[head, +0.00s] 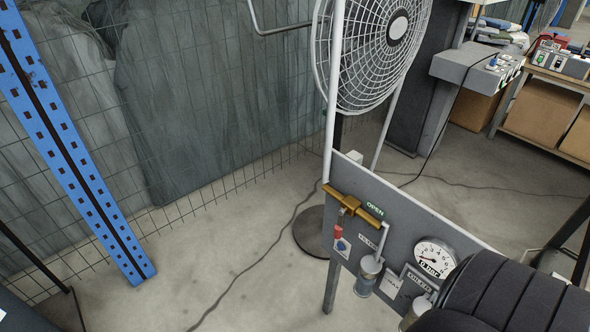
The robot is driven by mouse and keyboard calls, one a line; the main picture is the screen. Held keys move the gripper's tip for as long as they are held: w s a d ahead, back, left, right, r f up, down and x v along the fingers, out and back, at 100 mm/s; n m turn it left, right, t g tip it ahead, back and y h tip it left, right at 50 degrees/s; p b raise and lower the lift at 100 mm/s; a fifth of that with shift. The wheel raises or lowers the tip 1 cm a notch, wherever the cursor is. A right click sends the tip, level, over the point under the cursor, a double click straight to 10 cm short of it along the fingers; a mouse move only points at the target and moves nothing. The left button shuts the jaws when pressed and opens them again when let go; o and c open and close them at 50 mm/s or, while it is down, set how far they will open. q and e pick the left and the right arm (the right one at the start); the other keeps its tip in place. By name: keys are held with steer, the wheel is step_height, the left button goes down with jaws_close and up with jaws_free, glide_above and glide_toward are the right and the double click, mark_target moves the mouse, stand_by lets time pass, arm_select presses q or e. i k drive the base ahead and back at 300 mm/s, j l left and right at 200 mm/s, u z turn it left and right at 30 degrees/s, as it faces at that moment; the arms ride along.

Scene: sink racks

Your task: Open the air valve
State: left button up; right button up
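The air valve (349,204) is a brass-coloured fitting on a horizontal brass pipe at the upper left of a grey panel (400,222). A short red handle (338,231) hangs down below the valve body. A green OPEN label (375,208) is on the panel to the right of the valve, by the pipe's right end. A round white pressure gauge (435,257) is further right on the panel. Neither gripper shows in the head view. A black ridged part, apparently of my arm, covers the bottom right corner and hides the panel's lower right.
A white fan (372,50) stands behind the panel on a round base (310,232). A blue post (75,150) and wire fence are at left. A cable crosses the floor (230,250), otherwise clear left of the panel.

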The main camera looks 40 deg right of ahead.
mark_target(338, 227)
steer(key=i+z, duration=0.25)
steer(key=i, duration=0.35)
steer(key=i+z, duration=0.2)
steer(key=i, duration=0.45)
steer(key=i+j+z, duration=0.25)
steer(key=i, duration=0.35)
steer(key=i+z, duration=0.2)
steer(key=z, duration=0.2)
steer(key=i+z, duration=0.2)
steer(key=z, duration=0.2)
steer(key=i+j+z, duration=0.2)
steer(key=z, duration=0.2)
steer(key=i+j+z, duration=0.15)
steer(key=z, duration=0.25)
